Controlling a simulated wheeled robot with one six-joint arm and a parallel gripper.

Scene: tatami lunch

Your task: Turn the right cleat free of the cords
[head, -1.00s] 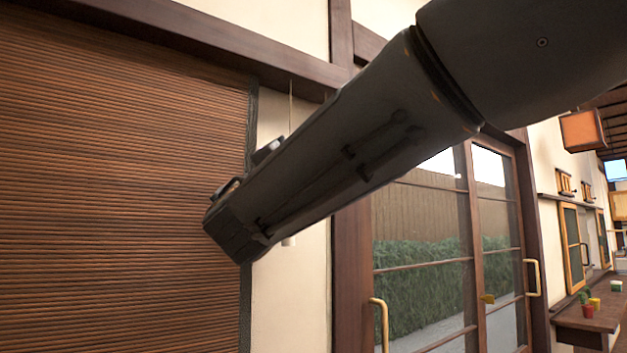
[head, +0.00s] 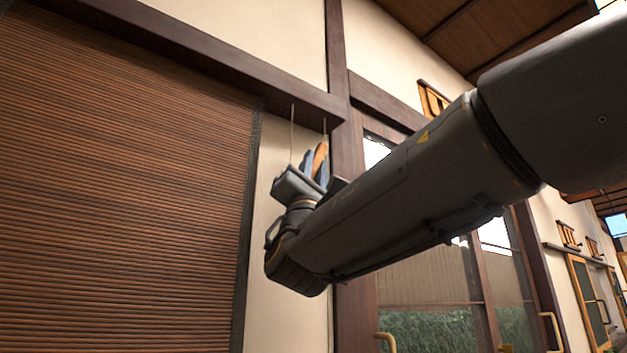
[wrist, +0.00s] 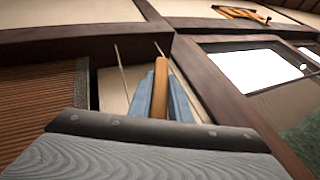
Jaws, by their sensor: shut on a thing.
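A wooden orange-brown piece, which looks like the right cleat (head: 320,157), stands nearly upright between the blue-grey fingers of my gripper (head: 314,165). The wrist view shows the cleat (wrist: 161,85) as a narrow bar with a finger on each side, and my gripper (wrist: 162,92) is shut on it. A thin left cord (head: 292,135) and a thin right cord (head: 325,140) hang from the dark beam. The right cord runs down close to the cleat. My gripper hides the cleat's lower part, so I cannot tell whether the cords are wrapped around it.
A brown slatted blind (head: 120,190) fills the left. A cream wall strip (head: 262,230) lies between it and a dark post (head: 352,250). A dark beam (head: 200,62) crosses above. Glazed doors with a handle (head: 385,341) stand at the right, behind my arm.

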